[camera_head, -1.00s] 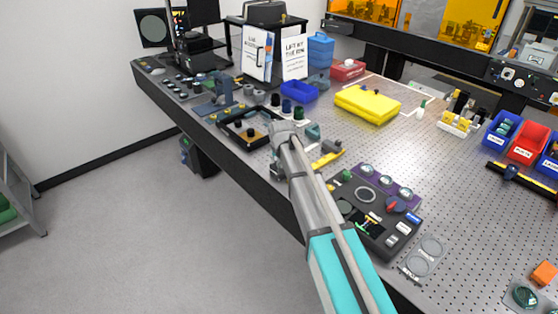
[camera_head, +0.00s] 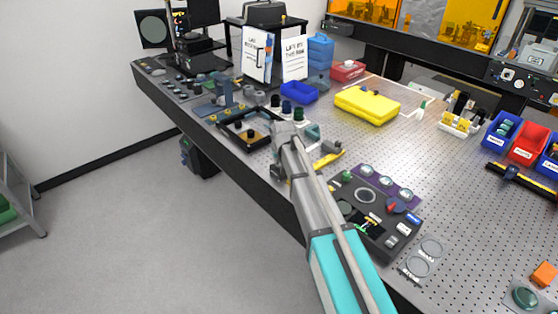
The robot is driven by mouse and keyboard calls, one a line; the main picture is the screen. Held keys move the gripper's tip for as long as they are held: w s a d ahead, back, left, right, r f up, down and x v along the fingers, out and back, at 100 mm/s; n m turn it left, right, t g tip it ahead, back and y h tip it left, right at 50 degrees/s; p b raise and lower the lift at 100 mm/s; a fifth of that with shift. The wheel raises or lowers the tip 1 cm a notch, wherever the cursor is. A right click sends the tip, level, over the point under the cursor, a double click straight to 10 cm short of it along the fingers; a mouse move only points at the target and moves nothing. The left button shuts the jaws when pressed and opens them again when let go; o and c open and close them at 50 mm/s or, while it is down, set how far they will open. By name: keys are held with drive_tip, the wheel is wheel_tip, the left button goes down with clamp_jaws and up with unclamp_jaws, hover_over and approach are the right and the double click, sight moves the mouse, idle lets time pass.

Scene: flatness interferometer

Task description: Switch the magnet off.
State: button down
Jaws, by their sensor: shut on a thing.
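My gripper (camera_head: 279,170) is at the front edge of the perforated bench, pointing down below the end of my grey and teal arm. It is small and partly covered by the arm. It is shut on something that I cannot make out. No magnet or magnet switch can be told apart clearly at the gripper. A teal part (camera_head: 313,132) and a yellow bar-shaped thing (camera_head: 328,158) are just right of my wrist.
A black frame (camera_head: 233,137) lies left of my gripper. A dark control box (camera_head: 376,240) with knobs and a purple panel (camera_head: 371,176) are right of my arm. A yellow case (camera_head: 367,104) and a blue bin (camera_head: 298,93) stand behind.

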drive_tip(key=shift+n+g+y, duration=0.3)
drive_tip(key=shift+n+y, duration=0.25)
drive_tip(key=shift+n, duration=1)
drive_tip(key=shift+n+g+y, duration=0.3)
drive_tip(key=shift+n+y, duration=0.25)
drive_tip(key=shift+n, duration=1)
drive_tip(key=c, duration=0.7)
unclamp_jaws()
drive_tip(key=shift+m, duration=0.4)
